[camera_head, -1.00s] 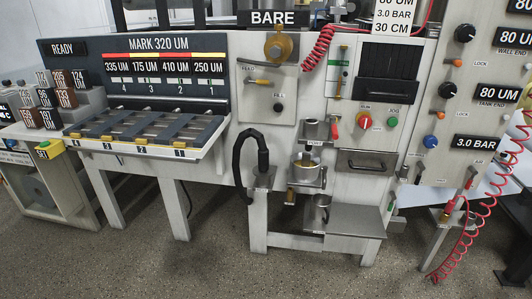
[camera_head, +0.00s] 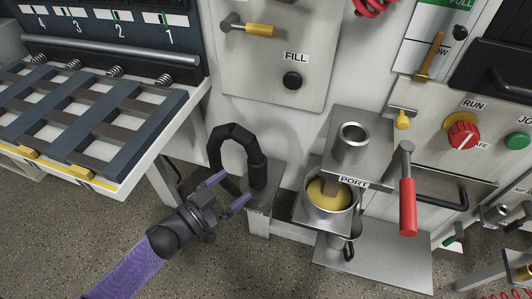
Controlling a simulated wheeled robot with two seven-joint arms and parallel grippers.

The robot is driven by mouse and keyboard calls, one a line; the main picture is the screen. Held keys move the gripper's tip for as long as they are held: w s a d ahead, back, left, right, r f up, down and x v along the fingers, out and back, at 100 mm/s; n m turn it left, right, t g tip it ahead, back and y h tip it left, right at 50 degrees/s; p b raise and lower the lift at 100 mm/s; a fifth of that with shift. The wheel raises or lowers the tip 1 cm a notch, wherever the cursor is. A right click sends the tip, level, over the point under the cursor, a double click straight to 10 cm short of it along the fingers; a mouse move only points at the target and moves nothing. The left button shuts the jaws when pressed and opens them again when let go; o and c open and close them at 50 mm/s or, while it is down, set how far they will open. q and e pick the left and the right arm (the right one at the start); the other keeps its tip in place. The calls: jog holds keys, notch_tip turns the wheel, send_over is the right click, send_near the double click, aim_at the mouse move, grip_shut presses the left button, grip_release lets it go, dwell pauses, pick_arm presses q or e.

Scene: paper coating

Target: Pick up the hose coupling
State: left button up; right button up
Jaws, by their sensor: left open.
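The hose coupling (camera_head: 258,174) is the thick black end of a black hose (camera_head: 222,135) that arches up and over. It stands upright on a small metal bracket (camera_head: 258,209) on the machine's front. My left gripper (camera_head: 233,190) comes in from the lower left with its two purple fingers apart. The fingers point at the coupling, with the tips just to its left. They look empty, and I cannot tell whether they touch it. My right gripper is out of view.
A metal port block (camera_head: 378,150) with a red-handled lever (camera_head: 408,205) stands to the right. The slatted rack (camera_head: 95,125) is at left. Speckled floor lies open below.

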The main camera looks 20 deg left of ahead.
aim_at(263, 164)
pick_arm(q)
jog(key=b+x, duration=0.1)
jog(key=x, duration=0.3)
jog(key=b+x, duration=0.2)
jog(key=x, duration=0.3)
jog(key=shift+s+d+f, duration=0.1)
jog(key=shift+d+f, duration=0.05)
jog(key=shift+f, duration=0.1)
jog(key=shift+w+d+r, duration=0.1)
jog(key=shift+w+d, duration=0.05)
jog(key=shift+w, duration=0.1)
jog(key=shift+r, duration=0.1)
jog(key=shift+c, duration=0.9)
jog(key=c, duration=0.9)
grip_shut()
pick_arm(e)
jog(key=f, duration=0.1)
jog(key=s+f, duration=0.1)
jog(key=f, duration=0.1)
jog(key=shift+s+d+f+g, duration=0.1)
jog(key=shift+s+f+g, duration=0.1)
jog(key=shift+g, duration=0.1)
